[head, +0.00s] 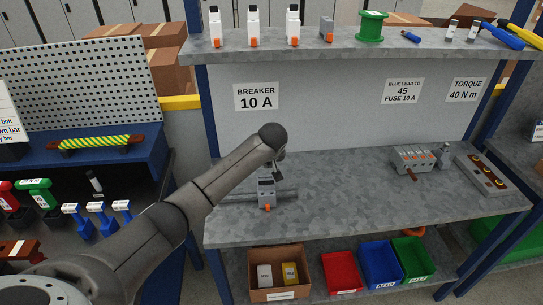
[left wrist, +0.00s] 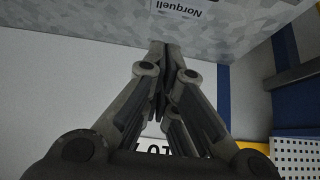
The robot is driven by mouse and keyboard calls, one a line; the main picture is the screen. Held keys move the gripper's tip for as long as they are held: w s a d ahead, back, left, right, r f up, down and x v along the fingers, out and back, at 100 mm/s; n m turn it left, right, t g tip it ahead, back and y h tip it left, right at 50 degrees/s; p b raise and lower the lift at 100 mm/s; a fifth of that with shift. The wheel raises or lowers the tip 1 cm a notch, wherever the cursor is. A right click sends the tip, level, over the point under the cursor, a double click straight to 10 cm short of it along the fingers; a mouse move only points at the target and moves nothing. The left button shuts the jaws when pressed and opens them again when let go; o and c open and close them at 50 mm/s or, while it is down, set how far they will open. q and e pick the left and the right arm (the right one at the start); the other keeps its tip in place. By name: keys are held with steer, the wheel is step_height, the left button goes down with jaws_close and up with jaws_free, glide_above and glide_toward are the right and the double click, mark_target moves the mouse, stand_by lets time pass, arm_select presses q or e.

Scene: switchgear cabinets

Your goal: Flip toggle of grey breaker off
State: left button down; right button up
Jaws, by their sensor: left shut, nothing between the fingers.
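A grey breaker (head: 265,190) with an orange toggle (head: 267,207) at its front stands on the grey workbench, left of centre. My left arm reaches in from the left, and my left gripper (head: 279,172) is just above and behind the breaker, partly hidden by my wrist. In the left wrist view its fingers (left wrist: 164,52) are together with nothing between them. A white label reading "Norquell" (left wrist: 181,7) shows upside down beyond the fingertips; the toggle cannot be made out there. Whether the fingers touch the breaker cannot be told. My right gripper is not in view.
The upper shelf (head: 400,42) holds white breakers (head: 252,26), another grey breaker (head: 326,28) and a green spool (head: 371,26). Bins (head: 380,264) stand below. The bench middle is clear.

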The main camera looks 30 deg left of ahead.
mark_target(266, 182)
arm_select(q)
steer(key=s+r, duration=0.2)
steer(key=s, duration=0.1)
steer(key=shift+d+r, duration=0.3)
steer(key=shift+r, duration=0.05)
steer(key=shift+b+v, duration=0.7)
steer(key=shift+v, duration=1.4)
steer(key=s+d+f+m+g+h, duration=0.1)
steer(key=s+d+f+m+h, duration=0.15)
steer(key=s+d+f, duration=0.4)
steer(key=s+d+f+m+h, duration=0.1)
steer(key=s+d+f+m, duration=0.2)
steer(key=s+f, duration=0.6)
steer(key=s+m+g, duration=0.2)
steer(key=s+m, duration=0.1)
steer(key=s, duration=2.1)
step_height(266, 182, down, 30)
steer(key=s+g+b, duration=0.1)
steer(key=s+b, duration=0.1)
steer(key=s+a+f+g+b, duration=0.1)
steer(key=s+a+f, duration=0.1)
steer(key=s+f, duration=1.4)
steer(key=shift+s+f+b, duration=0.3)
steer(key=shift+f, duration=0.25)
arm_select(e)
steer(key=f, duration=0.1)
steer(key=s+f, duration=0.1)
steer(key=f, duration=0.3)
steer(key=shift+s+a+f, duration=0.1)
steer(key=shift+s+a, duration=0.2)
